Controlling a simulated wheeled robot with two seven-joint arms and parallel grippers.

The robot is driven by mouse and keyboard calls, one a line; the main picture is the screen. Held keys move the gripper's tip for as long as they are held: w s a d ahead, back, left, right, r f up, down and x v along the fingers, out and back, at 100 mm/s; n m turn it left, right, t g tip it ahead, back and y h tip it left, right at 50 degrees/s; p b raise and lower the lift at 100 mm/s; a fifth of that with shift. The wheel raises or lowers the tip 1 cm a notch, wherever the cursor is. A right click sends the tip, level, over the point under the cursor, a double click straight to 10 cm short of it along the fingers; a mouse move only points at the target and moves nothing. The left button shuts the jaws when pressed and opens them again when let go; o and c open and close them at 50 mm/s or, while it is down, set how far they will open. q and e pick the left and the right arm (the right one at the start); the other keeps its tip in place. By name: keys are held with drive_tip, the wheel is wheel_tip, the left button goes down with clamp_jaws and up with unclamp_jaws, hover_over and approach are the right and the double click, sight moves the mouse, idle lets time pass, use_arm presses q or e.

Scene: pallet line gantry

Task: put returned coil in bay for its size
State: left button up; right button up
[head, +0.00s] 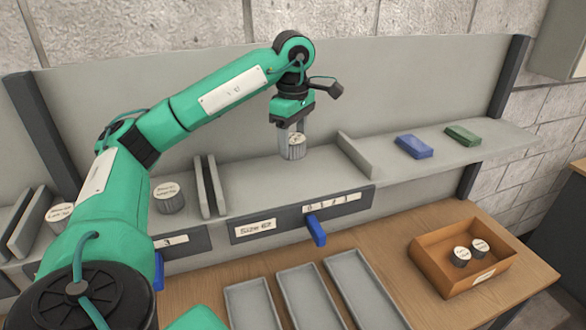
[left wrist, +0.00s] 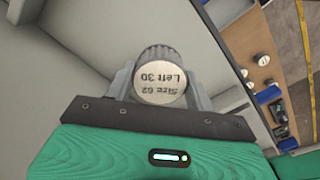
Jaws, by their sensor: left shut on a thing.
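My left gripper (head: 291,138) is shut on a grey, ribbed coil (head: 296,150) with a pale round label on top. In the left wrist view the coil (left wrist: 160,72) sits between the fingers, and its label reads "Size 62 Left 30". In the head view the coil is upright over the shelf bay (head: 255,185) whose front plate (head: 254,228) reads "Size 62". It is towards the back, near the right divider (head: 355,153). I cannot tell if its base touches the shelf. My right gripper is not in view.
Another coil (head: 168,198) stands in the bay to the left, beyond double dividers (head: 207,186). Blue (head: 413,147) and green (head: 463,136) packs lie on the right shelf. An orange-brown box (head: 430,258) with two coils and several grey trays (head: 252,305) stand on the wooden bench.

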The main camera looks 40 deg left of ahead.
use_arm(q)
drive_tip(key=shift+f, duration=1.4)
wheel_tip(320, 180, down, 4)
drive_tip(key=shift+r+p, duration=0.15)
drive_tip(key=shift+p, duration=0.7)
drive_tip(key=shift+f, duration=0.2)
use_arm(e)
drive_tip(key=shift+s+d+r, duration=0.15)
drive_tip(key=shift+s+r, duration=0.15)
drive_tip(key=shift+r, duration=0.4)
